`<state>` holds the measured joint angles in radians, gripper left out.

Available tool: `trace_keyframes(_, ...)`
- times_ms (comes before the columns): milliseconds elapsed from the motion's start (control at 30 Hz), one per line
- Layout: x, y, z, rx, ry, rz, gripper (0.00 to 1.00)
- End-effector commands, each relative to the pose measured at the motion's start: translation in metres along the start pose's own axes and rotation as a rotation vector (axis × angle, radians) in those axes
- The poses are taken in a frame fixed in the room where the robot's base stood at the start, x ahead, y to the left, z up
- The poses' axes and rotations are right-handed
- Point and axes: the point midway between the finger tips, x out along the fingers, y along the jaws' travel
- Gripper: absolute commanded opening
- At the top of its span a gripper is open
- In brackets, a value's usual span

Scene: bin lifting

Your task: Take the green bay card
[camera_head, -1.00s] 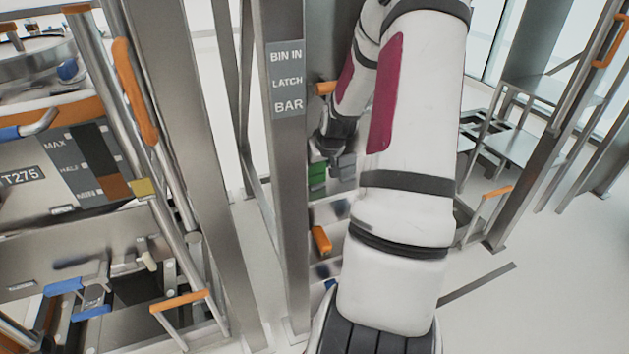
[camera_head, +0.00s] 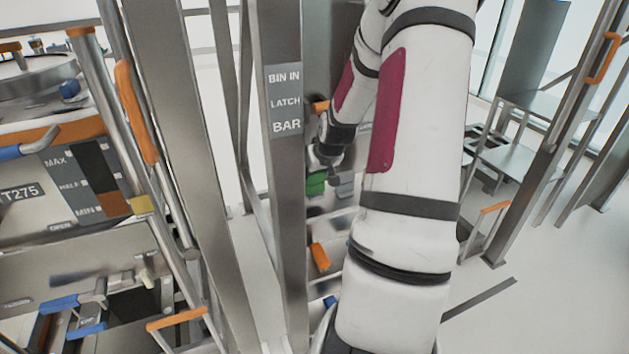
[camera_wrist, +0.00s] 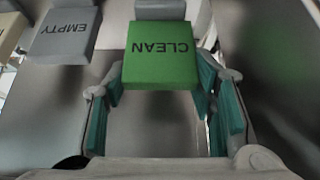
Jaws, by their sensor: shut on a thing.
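The green bay card (camera_wrist: 160,58) is marked CLEAN, which reads upside down in the wrist view. It lies between the teal-padded fingers of my gripper (camera_wrist: 162,80), which is shut on it. In the head view the green card (camera_head: 315,184) shows small, just below my gripper (camera_head: 326,158), behind the post. My arm hides part of the area to its right. I cannot tell whether the card still touches its holder.
A grey card marked EMPTY (camera_wrist: 66,36) sits left of the green one. The steel post with the BIN IN LATCH BAR label (camera_head: 285,101) stands close left of my arm. An orange handle (camera_head: 320,257) is below. Open floor (camera_head: 540,300) lies at right.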

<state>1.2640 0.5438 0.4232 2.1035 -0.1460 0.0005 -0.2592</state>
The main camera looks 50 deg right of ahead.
Motion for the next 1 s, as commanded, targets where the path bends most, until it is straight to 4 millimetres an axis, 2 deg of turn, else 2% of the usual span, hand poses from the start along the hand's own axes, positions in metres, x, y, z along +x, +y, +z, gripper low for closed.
trace_keyframes(200, -0.037, 0.001, -0.024, 0.0, 0.004, 0.002, 0.07)
trace_keyframes(233, -0.041, 0.002, -0.021, 0.002, 0.001, 0.002, 0.07)
trace_keyframes(300, -0.047, 0.002, -0.005, 0.003, -0.003, 0.0, 0.07)
trace_keyframes(700, -0.089, 0.001, 0.06, 0.002, -0.003, 0.0, 0.07)
trace_keyframes(1000, -0.115, 0.0, 0.102, 0.001, -0.003, -0.001, 0.07)
